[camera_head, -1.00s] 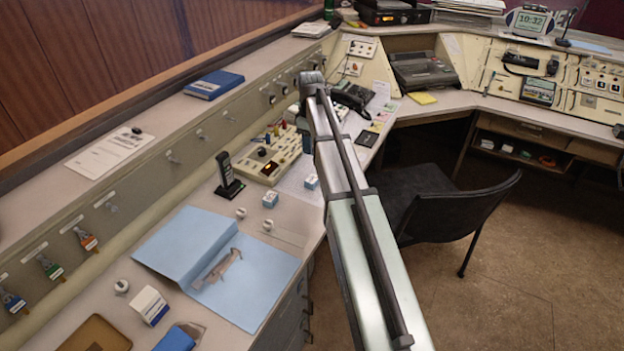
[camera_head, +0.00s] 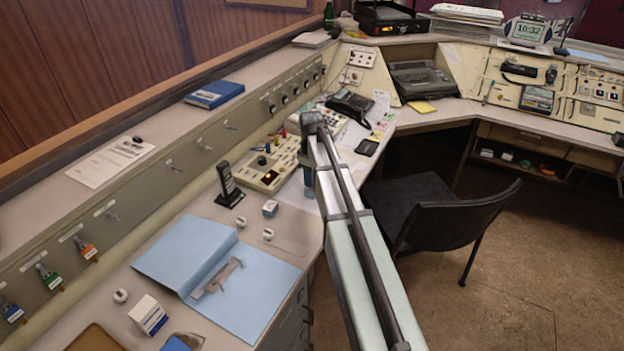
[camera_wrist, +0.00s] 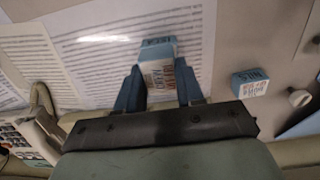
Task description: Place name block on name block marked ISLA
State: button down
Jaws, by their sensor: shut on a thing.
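In the wrist view, my gripper (camera_wrist: 160,88), with blue fingers, is shut on a name block (camera_wrist: 160,76) with a white, printed face. Just above that face in the picture is a blue face (camera_wrist: 158,45) with upside-down letters that look like ISLA. I cannot tell whether it belongs to a second block touching the held one. Another blue and white name block (camera_wrist: 250,83) stands apart to the right. That separate block also shows in the head view (camera_head: 270,208). My gripper (camera_head: 308,190) is low over the desk there, mostly hidden behind my arm.
Printed sheets (camera_wrist: 130,40) lie under the gripper area. A black handset (camera_head: 229,188) stands left of it, near a button panel (camera_head: 268,172). A blue folder (camera_head: 245,290) lies in front. Small white knobs (camera_head: 267,234) sit nearby, and a black chair (camera_head: 430,215) stands right.

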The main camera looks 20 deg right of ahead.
jog(key=shift+f, duration=0.65)
jog(key=shift+f, duration=0.15)
jog(key=c, duration=0.7)
grip_release()
notch_tip(320, 180, up, 12)
jog(key=shift+s, duration=0.1)
